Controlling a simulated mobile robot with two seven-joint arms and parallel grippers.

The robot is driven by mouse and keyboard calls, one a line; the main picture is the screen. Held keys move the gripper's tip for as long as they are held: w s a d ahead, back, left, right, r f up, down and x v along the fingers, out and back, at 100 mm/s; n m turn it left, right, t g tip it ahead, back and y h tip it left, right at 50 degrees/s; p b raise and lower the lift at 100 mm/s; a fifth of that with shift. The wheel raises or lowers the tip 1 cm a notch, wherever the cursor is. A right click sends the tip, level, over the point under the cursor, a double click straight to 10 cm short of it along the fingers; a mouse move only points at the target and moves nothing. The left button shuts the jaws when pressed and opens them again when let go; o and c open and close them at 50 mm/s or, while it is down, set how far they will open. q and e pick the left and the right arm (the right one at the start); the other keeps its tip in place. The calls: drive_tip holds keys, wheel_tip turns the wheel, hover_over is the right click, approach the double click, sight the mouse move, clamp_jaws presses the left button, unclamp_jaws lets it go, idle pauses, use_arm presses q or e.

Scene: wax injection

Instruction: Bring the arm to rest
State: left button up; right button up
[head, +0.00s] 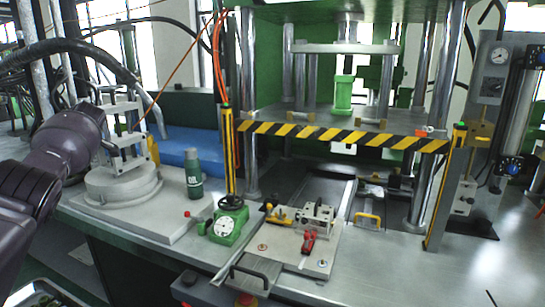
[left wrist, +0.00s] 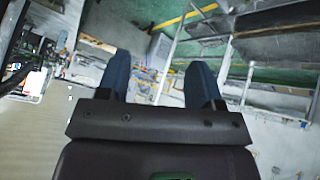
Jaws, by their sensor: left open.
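My left arm (head: 60,160) comes in at the left edge of the head view, raised beside the round grey fixture; its gripper is outside that view. In the left wrist view my left gripper (left wrist: 158,72) has its two dark blue fingers spread apart, with nothing between them. Blurred floor and shelf-like structures show beyond the fingers. My right gripper is in neither view.
A press with a striped bar (head: 340,136) stands at the back. On the metal bench are a round grey fixture (head: 122,184), a green bottle (head: 194,174), a green dial gauge (head: 225,226) and a plate with a clamp block (head: 316,218). The bench's right front is mostly clear.

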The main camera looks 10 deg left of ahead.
use_arm(q)
wheel_tip(320, 180, down, 15)
drive_tip(key=s+a+m+t+y, duration=0.1)
drive_tip(key=s+m+t+y, duration=0.25)
drive_tip(key=m, duration=0.75)
drive_tip(key=s+d+f+m+t+h, duration=0.2)
drive_tip(key=s+d+f+m+t, duration=0.1)
drive_tip(key=s+d+f+m, duration=0.4)
drive_tip(key=s+d+f+m+t+h, duration=0.1)
drive_tip(key=s+d+f+m+t, duration=0.15)
drive_tip(key=f+m, duration=0.45)
drive_tip(key=s+d+f+m+t+h, duration=0.1)
drive_tip(key=s+d+f+m+h, duration=0.3)
drive_tip(key=s+d, duration=0.65)
drive_tip(key=s+d+f+m+h, duration=0.4)
drive_tip(key=s+d, duration=0.5)
drive_tip(key=s, duration=0.2)
drive_tip(key=d+f+n+t, duration=0.1)
drive_tip(key=d+n, duration=0.3)
drive_tip(key=d, duration=0.6)
drive_tip(key=d+f+n, duration=0.4)
drive_tip(key=d+n, duration=0.1)
drive_tip(key=d, duration=0.5)
drive_tip(key=shift+w+t, duration=0.25)
drive_tip(key=shift+t, duration=0.15)
